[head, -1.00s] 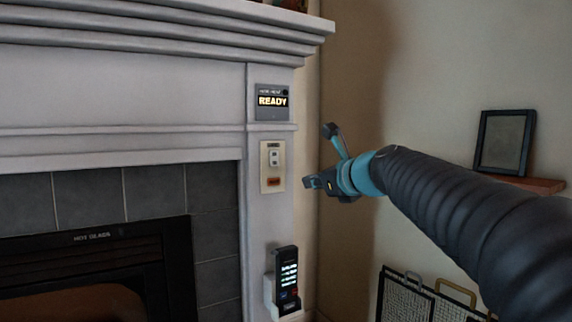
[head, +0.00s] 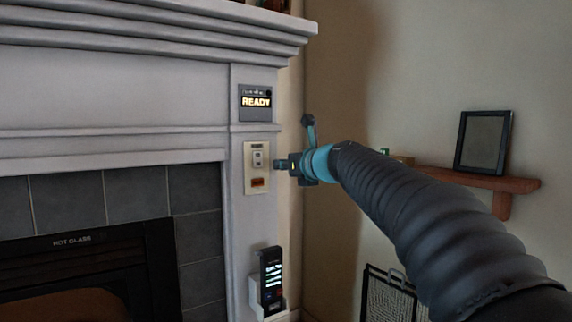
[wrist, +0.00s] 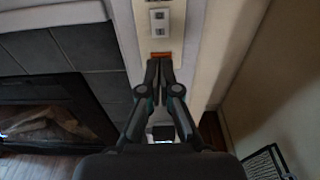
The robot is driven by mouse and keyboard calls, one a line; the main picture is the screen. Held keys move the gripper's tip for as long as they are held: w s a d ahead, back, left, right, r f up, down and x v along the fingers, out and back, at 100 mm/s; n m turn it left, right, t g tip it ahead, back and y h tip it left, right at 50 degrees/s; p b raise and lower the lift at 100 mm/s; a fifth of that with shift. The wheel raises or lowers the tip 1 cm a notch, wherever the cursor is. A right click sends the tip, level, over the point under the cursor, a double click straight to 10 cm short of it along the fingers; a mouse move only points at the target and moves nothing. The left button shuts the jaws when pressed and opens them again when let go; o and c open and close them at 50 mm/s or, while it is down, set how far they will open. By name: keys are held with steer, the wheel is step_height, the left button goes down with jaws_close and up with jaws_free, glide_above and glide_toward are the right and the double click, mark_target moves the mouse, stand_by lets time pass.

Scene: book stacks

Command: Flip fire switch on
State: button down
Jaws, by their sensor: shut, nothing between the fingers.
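The fire switch (head: 258,158) is a small light rocker on a cream wall plate (head: 249,184) on the right pillar of the fireplace. An orange label (head: 257,183) sits below the rocker. My gripper (head: 279,165) is just right of the plate in the head view, with its fingers pointing toward it. In the wrist view my gripper (wrist: 159,62) is shut and empty. Its tips overlap the lower end of the plate, near the orange label (wrist: 160,55), below the switch (wrist: 158,21). I cannot tell whether the tips touch the plate.
A display reading READY (head: 256,101) is above the plate. A remote in a holder (head: 270,280) is below it. The mantel (head: 150,40) juts out above. A wooden shelf (head: 460,180) with a dark frame (head: 482,142) is on the right wall. A mesh screen (head: 388,296) stands below.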

mark_target(259, 165)
steer(key=p+x, duration=0.1)
steer(key=x, duration=0.8)
steer(key=shift+w+a, duration=0.15)
steer(key=shift+w, duration=0.05)
